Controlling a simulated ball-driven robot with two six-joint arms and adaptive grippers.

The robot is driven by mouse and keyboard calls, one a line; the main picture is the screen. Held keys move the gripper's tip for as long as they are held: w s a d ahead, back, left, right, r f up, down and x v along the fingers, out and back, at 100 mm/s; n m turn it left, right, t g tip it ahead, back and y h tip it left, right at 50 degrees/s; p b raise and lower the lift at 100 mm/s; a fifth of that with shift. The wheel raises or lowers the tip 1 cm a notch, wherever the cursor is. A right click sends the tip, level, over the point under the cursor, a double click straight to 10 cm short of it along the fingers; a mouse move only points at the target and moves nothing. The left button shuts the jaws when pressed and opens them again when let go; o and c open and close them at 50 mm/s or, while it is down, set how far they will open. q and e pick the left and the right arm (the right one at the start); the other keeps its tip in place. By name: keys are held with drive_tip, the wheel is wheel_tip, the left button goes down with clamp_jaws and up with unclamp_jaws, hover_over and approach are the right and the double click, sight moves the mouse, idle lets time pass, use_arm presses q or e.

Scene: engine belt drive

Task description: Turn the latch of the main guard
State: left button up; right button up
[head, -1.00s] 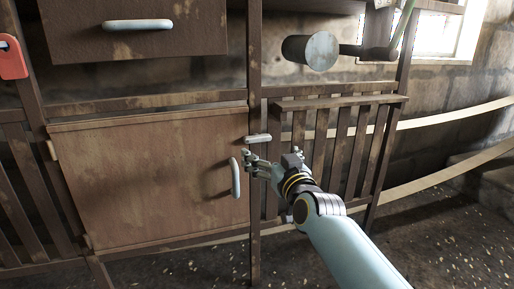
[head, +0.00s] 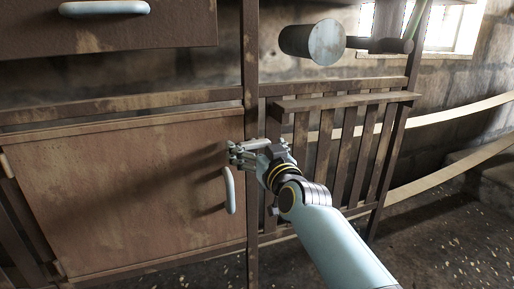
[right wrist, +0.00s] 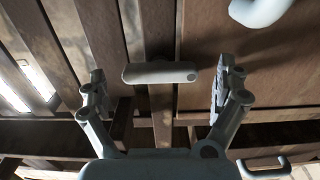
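The main guard (head: 120,200) is a brown hinged-looking panel with a pale upright handle (head: 229,190) near its right edge. The latch (right wrist: 160,73) is a small pale bar with rounded ends, lying crosswise over the frame post in the right wrist view. In the head view it is largely covered by my right gripper (head: 236,153). My right gripper is open, its two fingers standing on either side of the latch, past its two ends, with gaps visible in the right wrist view (right wrist: 160,93). My left gripper is out of view.
A drawer with a pale handle (head: 104,8) is above the guard. A grey cylinder (head: 312,41) juts out at upper right. A slatted panel (head: 345,145) with a ledge (head: 345,102) stands right of the post (head: 250,75). The floor at right is open.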

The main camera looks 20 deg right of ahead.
drive_tip(key=c, duration=1.2)
drive_tip(key=shift+o, duration=0.2)
